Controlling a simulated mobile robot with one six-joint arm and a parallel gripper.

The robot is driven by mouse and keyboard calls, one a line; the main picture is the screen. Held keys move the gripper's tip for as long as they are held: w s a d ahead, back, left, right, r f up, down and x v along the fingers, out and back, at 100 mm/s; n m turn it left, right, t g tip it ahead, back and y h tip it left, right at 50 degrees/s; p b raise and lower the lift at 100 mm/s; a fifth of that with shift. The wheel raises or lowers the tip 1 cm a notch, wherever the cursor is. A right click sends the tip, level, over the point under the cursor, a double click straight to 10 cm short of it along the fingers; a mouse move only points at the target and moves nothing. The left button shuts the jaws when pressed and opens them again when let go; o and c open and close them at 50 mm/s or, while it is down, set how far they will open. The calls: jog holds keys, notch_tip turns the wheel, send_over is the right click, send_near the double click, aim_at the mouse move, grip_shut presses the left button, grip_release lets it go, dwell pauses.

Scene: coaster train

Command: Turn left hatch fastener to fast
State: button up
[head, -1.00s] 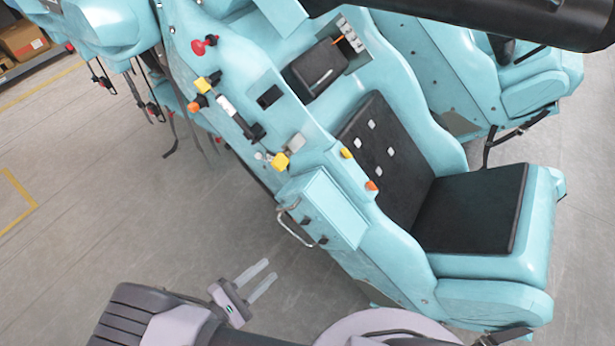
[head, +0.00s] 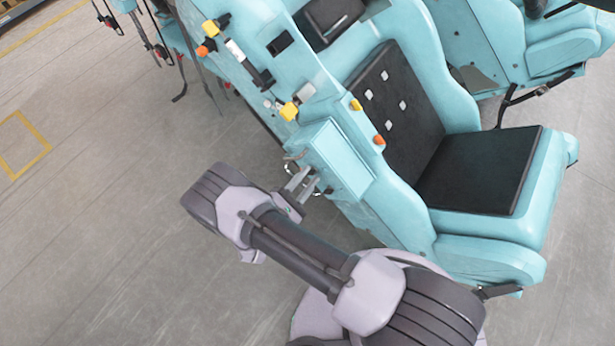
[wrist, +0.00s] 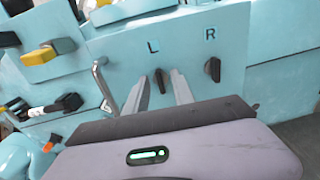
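In the wrist view, a light blue hatch panel (wrist: 190,45) bears the letters L and R. The left hatch fastener (wrist: 161,80), a small dark knob, sits under the L and looks close to upright. The right fastener (wrist: 213,69) sits under the R, also near upright. My gripper (wrist: 161,90) is open, its two pale fingers pointing at the panel. The left fastener shows in the gap between the fingers; I cannot tell whether they touch it. In the head view, my gripper (head: 305,183) is at the near face of the light blue hatch box (head: 343,155).
A bent metal handle (wrist: 103,85) stands just left of my fingers. Yellow (wrist: 48,52) and black (wrist: 52,108) controls lie further left. A seat with a black cushion (head: 480,170) is right of the hatch. The floor (head: 110,220) at left is clear.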

jog(key=shift+w, duration=0.1)
grip_shut()
jog(key=shift+m, duration=0.4)
jog(key=m+b, duration=0.2)
jog(key=m, duration=0.3)
jog(key=m+b, duration=0.2)
jog(key=m, duration=0.4)
jog(key=m+b, duration=0.3)
jog(key=m, duration=0.2)
jog(key=shift+d+f+m, duration=0.1)
jog(key=shift+f+m, duration=0.3)
dwell(0.4)
